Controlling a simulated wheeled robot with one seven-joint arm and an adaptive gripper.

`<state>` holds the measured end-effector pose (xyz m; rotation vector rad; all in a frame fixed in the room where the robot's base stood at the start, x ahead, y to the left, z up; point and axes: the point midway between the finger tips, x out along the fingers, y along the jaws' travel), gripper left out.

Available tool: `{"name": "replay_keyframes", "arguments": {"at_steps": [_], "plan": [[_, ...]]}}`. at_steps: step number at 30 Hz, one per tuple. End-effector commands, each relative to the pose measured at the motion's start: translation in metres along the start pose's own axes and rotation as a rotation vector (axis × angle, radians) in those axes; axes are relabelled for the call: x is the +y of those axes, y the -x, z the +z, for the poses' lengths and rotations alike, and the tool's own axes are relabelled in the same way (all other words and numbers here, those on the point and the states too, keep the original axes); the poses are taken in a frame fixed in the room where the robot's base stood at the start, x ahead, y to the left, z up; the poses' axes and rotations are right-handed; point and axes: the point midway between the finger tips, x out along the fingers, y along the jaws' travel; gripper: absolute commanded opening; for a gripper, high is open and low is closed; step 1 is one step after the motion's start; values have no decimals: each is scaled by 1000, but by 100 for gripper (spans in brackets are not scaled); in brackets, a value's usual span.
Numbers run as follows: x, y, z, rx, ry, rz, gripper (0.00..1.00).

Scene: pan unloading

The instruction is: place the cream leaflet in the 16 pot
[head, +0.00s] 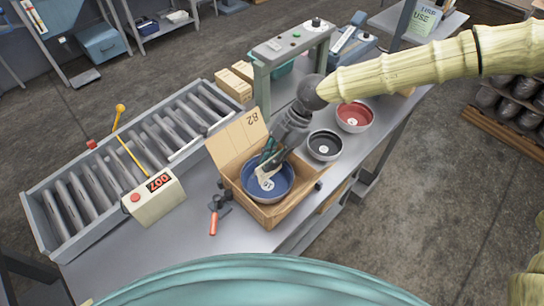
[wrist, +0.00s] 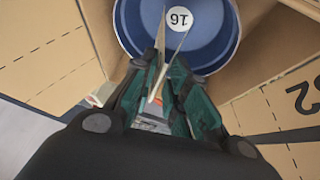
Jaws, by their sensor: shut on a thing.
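The 16 pot is a blue bowl (head: 286,184) with a round white label, standing inside an open cardboard box (head: 270,215). In the wrist view the blue pot (wrist: 140,22) shows its 16 label at the top. My gripper (head: 267,160), with green finger pads, reaches down into the box over the pot's upper-left side. In the wrist view my gripper (wrist: 164,62) is shut on the thin, pale cream leaflet (wrist: 174,50), seen nearly edge-on, its end over the pot. Whether the leaflet touches the pot is unclear.
A black bowl (head: 325,145) and a red bowl (head: 355,116) stand right of the box. The box's raised flap (head: 236,142) is behind my gripper.

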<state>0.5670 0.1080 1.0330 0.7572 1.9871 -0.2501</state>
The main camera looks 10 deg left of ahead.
Motion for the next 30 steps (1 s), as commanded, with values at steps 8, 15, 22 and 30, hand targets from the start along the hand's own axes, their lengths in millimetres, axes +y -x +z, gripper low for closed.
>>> {"name": "replay_keyframes", "arguments": {"at_steps": [8, 15, 22, 30], "plan": [[0, -23, 18, 5, -1, -5, 3], [0, -25, 22, 6, -3, -4, 3], [0, -25, 21, 6, -2, -5, 28], [0, -25, 21, 5, -3, -4, 41]]}}
